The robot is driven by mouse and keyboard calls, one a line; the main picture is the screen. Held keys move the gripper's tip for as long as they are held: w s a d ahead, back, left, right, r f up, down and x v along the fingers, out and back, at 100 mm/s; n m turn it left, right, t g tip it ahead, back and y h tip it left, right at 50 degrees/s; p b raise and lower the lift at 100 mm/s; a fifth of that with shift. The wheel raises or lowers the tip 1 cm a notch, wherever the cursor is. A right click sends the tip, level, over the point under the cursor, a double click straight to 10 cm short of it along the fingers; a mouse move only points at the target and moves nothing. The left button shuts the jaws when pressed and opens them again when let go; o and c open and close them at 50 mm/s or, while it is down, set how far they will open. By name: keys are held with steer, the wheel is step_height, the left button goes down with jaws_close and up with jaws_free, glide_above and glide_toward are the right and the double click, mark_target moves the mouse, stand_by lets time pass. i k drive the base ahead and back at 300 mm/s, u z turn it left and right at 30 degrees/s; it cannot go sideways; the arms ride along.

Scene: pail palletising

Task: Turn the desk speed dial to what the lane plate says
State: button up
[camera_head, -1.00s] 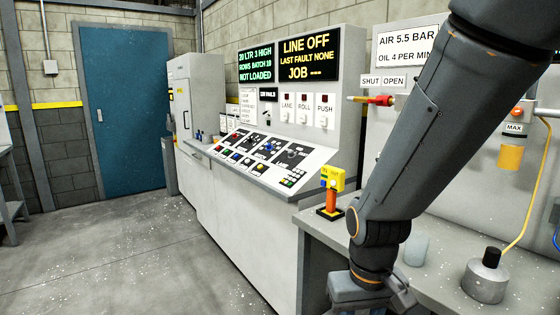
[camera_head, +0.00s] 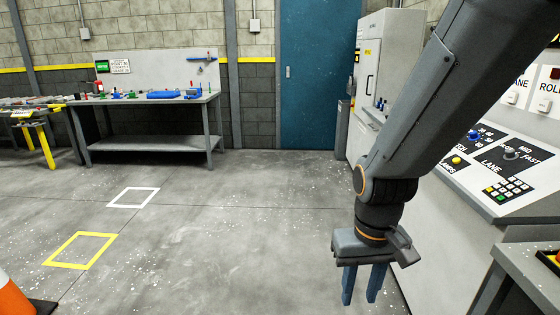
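The control desk (camera_head: 430,230) stands at the right, its sloped panel cut by the picture edge. A dial (camera_head: 511,153) marked LANE, with MID and FAST readable beside it, sits on the panel. Another dial with a blue knob (camera_head: 473,135) and numbers is to its left. Part of a LANE plate (camera_head: 513,92) shows on the upright back; its setting is not readable. My gripper (camera_head: 362,285) hangs in front of the desk, pointing down, with its two fingers apart and nothing between them. My arm hides part of the panel.
A workbench (camera_head: 150,143) with tools stands at the back left. A grey cabinet (camera_head: 385,75) and a blue door (camera_head: 308,75) are at the back. White (camera_head: 133,205) and yellow (camera_head: 62,264) floor squares and a cone (camera_head: 12,298) are at left. The middle floor is clear.

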mark_target(510, 154)
steer(key=u, duration=0.35)
steer(key=i, duration=1.8)
steer(key=z, duration=0.7)
steer(key=i, duration=1.3)
steer(key=z, duration=1.35)
steer(key=i, duration=0.3)
steer(key=u, duration=1.85)
steer(key=k, duration=1.15)
steer(key=z, duration=1.7)
